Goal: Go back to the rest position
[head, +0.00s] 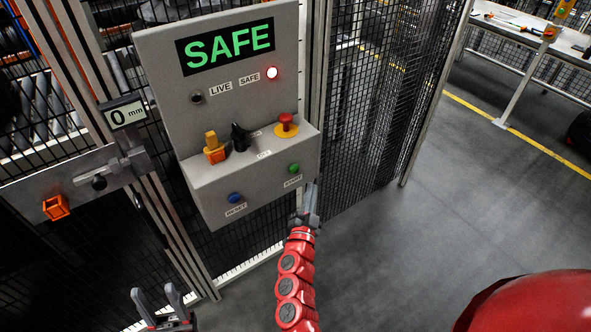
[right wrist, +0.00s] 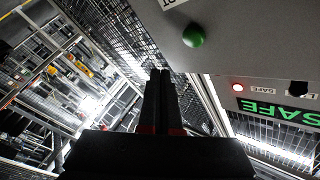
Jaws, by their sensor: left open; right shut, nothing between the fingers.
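My left gripper (head: 157,294) is at the bottom left of the head view, open and empty, below the control box. My right gripper (head: 311,193) is at the end of the red arm, by the lower right corner of the grey control box (head: 225,110). Its fingers (right wrist: 160,95) are shut with nothing between them in the right wrist view. They point up near the box's underside and the green START button (right wrist: 194,37). I cannot tell whether they touch the box.
Mesh fencing (head: 370,110) stands behind. Open floor (head: 450,220) lies to the right.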

